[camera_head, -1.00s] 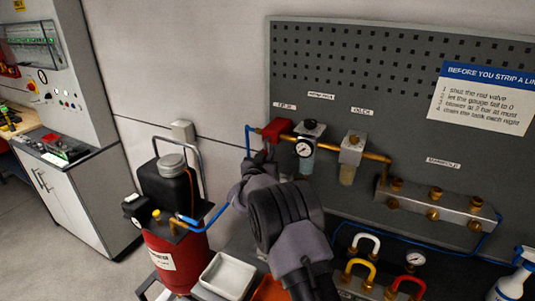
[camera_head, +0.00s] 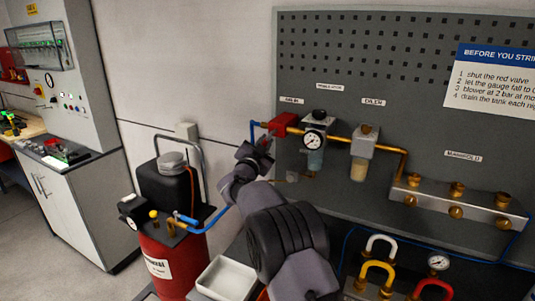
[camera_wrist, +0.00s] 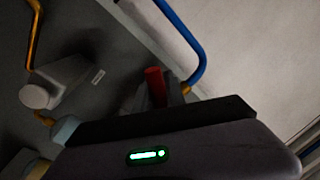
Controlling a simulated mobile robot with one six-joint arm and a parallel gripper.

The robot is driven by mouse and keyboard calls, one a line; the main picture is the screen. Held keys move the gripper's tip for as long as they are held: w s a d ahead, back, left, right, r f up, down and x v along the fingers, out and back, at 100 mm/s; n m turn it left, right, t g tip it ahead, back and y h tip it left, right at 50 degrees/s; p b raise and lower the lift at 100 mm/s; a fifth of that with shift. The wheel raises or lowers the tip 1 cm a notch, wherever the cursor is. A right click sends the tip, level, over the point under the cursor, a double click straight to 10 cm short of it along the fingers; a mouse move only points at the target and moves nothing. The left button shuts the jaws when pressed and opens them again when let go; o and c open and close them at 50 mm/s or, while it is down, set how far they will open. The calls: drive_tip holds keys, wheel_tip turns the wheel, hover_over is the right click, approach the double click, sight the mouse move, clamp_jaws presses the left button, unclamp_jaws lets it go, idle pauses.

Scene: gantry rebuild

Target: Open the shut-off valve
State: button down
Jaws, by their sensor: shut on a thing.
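The red shut-off valve (camera_head: 284,124) is on the wall panel, below the "AIR IN" label. A blue hose enters it from the left and a copper pipe leaves it to the right. My gripper (camera_head: 264,143) is at the valve's lower left side, with its fingers shut on the red valve's handle. The grip itself is small and partly hidden in the head view. In the wrist view a red part (camera_wrist: 154,86) stands upright beyond the dark gripper body, beside the blue hose. How far the handle is turned cannot be told.
A gauge (camera_head: 313,139) and a filter bowl unit (camera_head: 362,151) sit on the pipe to the right. A brass-fitted manifold (camera_head: 460,205) is further right.

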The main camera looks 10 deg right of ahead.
drive_tip(key=shift+w+a+r+m+b, duration=0.1)
drive_tip(key=shift+a+r+m+b, duration=0.05)
drive_tip(key=shift+m+b, duration=0.3)
drive_tip(key=shift+m, duration=0.25)
drive_tip(key=c, duration=1.4)
unclamp_jaws()
drive_tip(key=v, duration=1.7)
drive_tip(key=shift+a, duration=0.25)
drive_tip(key=shift+c, duration=0.2)
